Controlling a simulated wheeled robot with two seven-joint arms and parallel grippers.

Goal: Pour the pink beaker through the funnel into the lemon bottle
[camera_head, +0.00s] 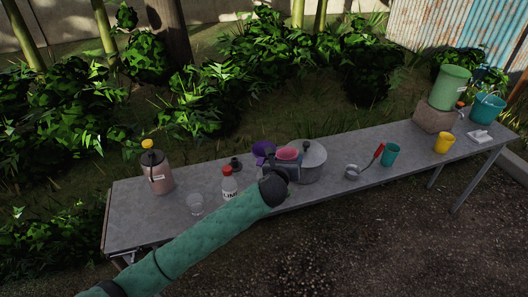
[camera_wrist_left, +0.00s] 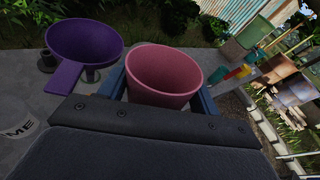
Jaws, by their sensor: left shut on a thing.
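My left gripper (camera_head: 284,168) is shut on the pink beaker (camera_head: 288,154), above the table near its front edge. In the left wrist view the pink beaker (camera_wrist_left: 165,72) sits between the two blue fingers, mouth up and slightly tilted; its contents cannot be made out. The purple funnel (camera_head: 263,149) is just left of the beaker. In the left wrist view the funnel (camera_wrist_left: 85,42) is apart from the beaker, its handle toward the camera. What holds the funnel up is mostly hidden, and I cannot identify a lemon bottle. My right gripper is out of view.
A red-capped bottle marked "LIM" (camera_head: 229,184), a clear cup (camera_head: 195,204) and a pink jug (camera_head: 157,171) stand left on the grey table (camera_head: 130,215). A lidded pot (camera_head: 312,162) is behind the gripper.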

